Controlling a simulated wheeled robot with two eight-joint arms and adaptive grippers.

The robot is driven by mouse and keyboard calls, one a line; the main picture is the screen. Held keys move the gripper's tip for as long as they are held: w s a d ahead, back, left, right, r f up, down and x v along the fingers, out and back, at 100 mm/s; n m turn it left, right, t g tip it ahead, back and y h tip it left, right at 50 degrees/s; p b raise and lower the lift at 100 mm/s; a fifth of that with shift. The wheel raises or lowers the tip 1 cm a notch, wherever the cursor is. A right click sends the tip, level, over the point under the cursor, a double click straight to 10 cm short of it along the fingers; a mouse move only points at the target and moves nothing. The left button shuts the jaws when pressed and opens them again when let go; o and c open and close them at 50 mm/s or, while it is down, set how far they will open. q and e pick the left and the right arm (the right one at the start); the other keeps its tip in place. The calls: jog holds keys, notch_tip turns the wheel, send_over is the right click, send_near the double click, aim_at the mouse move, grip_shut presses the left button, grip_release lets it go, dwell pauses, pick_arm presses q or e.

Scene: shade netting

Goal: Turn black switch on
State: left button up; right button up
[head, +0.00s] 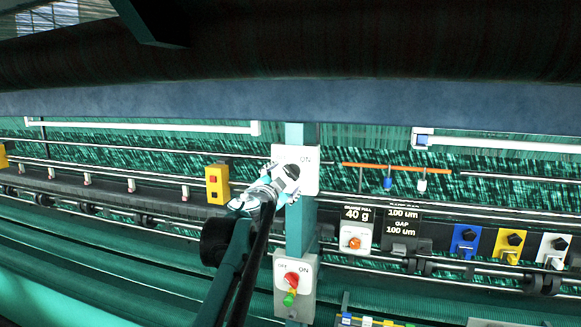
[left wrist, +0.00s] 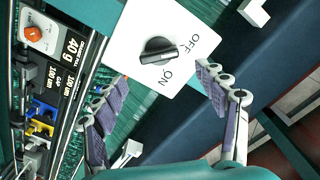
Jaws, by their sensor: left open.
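The black switch (left wrist: 158,50) is a round knob on a white panel (left wrist: 150,20) marked OFF and ON. In the left wrist view its raised ridge lies toward the OFF side. In the head view the panel (head: 309,180) is on a teal post, and my left gripper hides much of it, including the OFF mark. My left gripper (head: 280,188) is in front of the panel. In the left wrist view its two fingers (left wrist: 162,85) are spread wide, empty, and apart from the knob. My right gripper is not in view.
Below on the post is another white panel with a red and green switch (head: 290,288). A yellow box (head: 217,184) with a red button is left of the post. To the right are an orange knob (head: 354,243) and blue, yellow and white switch boxes (head: 466,240). Horizontal rails run behind.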

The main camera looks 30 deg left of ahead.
aim_at(291, 173)
pick_arm(q)
jog(key=p+x, duration=0.1)
jog(key=x, duration=0.5)
jog(key=shift+a, duration=0.1)
jog(key=shift+s, duration=0.1)
jog(key=c, duration=1.2)
